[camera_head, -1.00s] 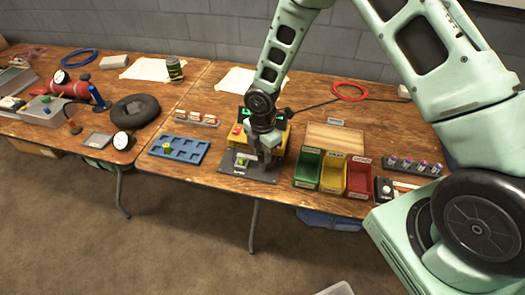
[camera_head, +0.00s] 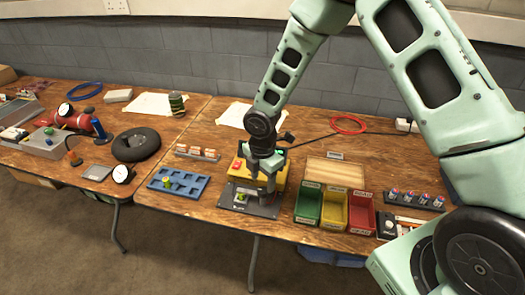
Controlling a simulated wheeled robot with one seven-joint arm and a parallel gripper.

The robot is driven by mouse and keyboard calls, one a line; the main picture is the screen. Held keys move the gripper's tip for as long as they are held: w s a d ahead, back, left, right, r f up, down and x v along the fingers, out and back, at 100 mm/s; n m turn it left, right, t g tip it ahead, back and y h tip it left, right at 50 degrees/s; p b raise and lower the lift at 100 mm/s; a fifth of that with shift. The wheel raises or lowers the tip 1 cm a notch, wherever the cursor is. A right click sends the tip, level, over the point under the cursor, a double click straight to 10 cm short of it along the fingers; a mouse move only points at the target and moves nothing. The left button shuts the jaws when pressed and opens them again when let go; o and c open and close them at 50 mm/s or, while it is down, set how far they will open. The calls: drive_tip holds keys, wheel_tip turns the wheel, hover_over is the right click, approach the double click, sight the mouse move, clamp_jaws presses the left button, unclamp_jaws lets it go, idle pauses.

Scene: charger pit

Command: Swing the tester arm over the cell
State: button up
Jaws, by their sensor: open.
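The tester is a yellow box (camera_head: 279,178) on a dark base plate (camera_head: 262,209) near the front edge of the table. A small green and yellow piece (camera_head: 240,197), which looks like the cell, sits at the left of the base plate. My gripper (camera_head: 266,190) is low over the plate, right of that piece and in front of the yellow box. It is open; its fingers are small and blend with the tester. The tester arm cannot be told apart from my gripper here, and my wrist hides part of the box.
A blue tray (camera_head: 192,188) with one yellow-green piece lies to the left. Green (camera_head: 308,206), yellow (camera_head: 334,211) and red (camera_head: 361,214) bins stand close on the right. A rack of small cells (camera_head: 197,153) is behind the tray. A red cable coil (camera_head: 349,124) lies behind.

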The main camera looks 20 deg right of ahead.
sight(262, 190)
wheel_tip(262, 190, up, 14)
drive_tip(key=shift+f, duration=0.2)
idle(0.4)
drive_tip(key=s+a+r+m, duration=0.2)
drive_tip(key=s+m, duration=0.3)
drive_tip(key=s, duration=0.4)
drive_tip(key=s+a+r+m, duration=0.2)
drive_tip(key=s+r+m, duration=0.1)
drive_tip(key=s, duration=0.5)
drive_tip(key=s+a+r+m, duration=0.2)
drive_tip(key=s+m, duration=0.4)
drive_tip(key=s, duration=0.3)
drive_tip(key=shift+s+r+m+y, duration=0.3)
drive_tip(key=shift+r, duration=0.3)
